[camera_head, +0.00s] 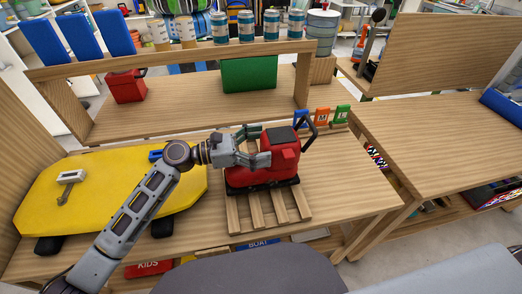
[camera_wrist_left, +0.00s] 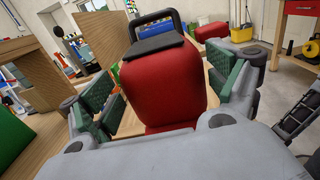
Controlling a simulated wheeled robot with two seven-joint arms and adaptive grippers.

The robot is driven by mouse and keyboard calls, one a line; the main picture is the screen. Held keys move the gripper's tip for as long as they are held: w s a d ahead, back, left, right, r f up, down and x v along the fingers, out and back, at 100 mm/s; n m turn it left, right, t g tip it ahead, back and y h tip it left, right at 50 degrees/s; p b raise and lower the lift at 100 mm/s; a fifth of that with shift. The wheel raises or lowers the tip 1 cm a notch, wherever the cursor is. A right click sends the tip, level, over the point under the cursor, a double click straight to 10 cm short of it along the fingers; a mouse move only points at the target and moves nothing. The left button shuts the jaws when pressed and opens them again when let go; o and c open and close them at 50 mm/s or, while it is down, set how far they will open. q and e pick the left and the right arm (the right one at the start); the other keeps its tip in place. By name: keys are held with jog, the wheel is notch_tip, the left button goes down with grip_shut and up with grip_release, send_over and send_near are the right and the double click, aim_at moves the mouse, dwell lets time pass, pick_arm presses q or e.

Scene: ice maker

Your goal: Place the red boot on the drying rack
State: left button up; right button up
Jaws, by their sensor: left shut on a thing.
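The red boot (camera_head: 283,160) has a boxy red body, a black top with a loop handle, and a dark base. It is upright over the slatted wooden drying rack (camera_head: 252,215) on the bench. Its base looks at or just above the slats; I cannot tell whether it bears on them. My left gripper (camera_head: 258,147) comes from the left and is shut on the boot's upper body. In the left wrist view, the boot (camera_wrist_left: 165,85) stands between the green-padded fingers. The boot hides the rack's far part. My right gripper is not in view.
A yellow board (camera_head: 100,195) with a grey-handled tool (camera_head: 69,185) lies left of the rack. Orange and green tags (camera_head: 332,116) stand behind the boot. A shelf with a red can (camera_head: 126,87) and a green box (camera_head: 249,74) is at the back. Another wooden table (camera_head: 440,135) stands right.

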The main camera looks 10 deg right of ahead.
pick_arm(q)
jog(key=shift+f, duration=0.9)
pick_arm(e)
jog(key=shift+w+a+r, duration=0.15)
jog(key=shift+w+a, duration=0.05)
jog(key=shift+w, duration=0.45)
pick_arm(q)
jog(key=shift+f, duration=0.1)
jog(key=o, duration=1.7)
jog(key=shift+f, duration=0.1)
jog(key=shift+o, duration=0.2)
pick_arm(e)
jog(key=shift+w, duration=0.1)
pick_arm(q)
jog(key=a, duration=1)
jog(key=shift+a, duration=1)
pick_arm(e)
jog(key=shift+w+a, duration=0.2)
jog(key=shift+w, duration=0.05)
